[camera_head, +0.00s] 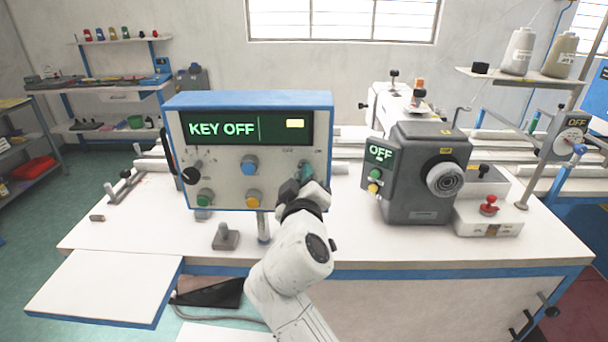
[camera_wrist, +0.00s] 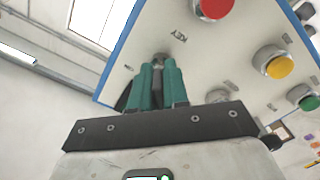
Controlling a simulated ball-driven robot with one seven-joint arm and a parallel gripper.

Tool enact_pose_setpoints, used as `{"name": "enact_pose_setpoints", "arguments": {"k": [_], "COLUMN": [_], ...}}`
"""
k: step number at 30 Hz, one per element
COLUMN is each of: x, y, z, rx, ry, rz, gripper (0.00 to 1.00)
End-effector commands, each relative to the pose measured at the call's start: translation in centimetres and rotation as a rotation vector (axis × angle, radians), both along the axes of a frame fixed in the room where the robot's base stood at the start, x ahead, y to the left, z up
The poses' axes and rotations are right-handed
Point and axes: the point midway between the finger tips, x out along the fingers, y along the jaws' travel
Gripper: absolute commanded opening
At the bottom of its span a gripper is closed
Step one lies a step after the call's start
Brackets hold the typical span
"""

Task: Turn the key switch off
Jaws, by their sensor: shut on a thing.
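In the head view, my gripper (camera_head: 305,170) is at the right side of the control box (camera_head: 250,100), and my fingers and wrist hide most of the key there. The box's screen (camera_head: 222,129) reads "KEY OFF" in green, with a small yellow block at its right. The key's exact angle is hard to make out.
A blue button (camera_head: 249,164), a yellow button (camera_head: 253,200), a green button (camera_head: 204,197) and a black knob (camera_head: 191,175) share the panel. A grey motor unit (camera_head: 425,200) showing "OFF" stands to the right. A red button (camera_wrist: 214,6) is near the key.

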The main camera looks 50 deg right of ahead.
Motion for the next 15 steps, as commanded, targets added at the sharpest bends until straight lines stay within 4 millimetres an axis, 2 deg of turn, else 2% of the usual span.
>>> {"name": "enact_pose_setpoints", "arguments": {"k": [15], "x": [0.03], "y": [0.08], "z": [-0.13], "rx": [-0.020], "ry": [0.029], "rz": [0.002], "gripper": [0.00]}}
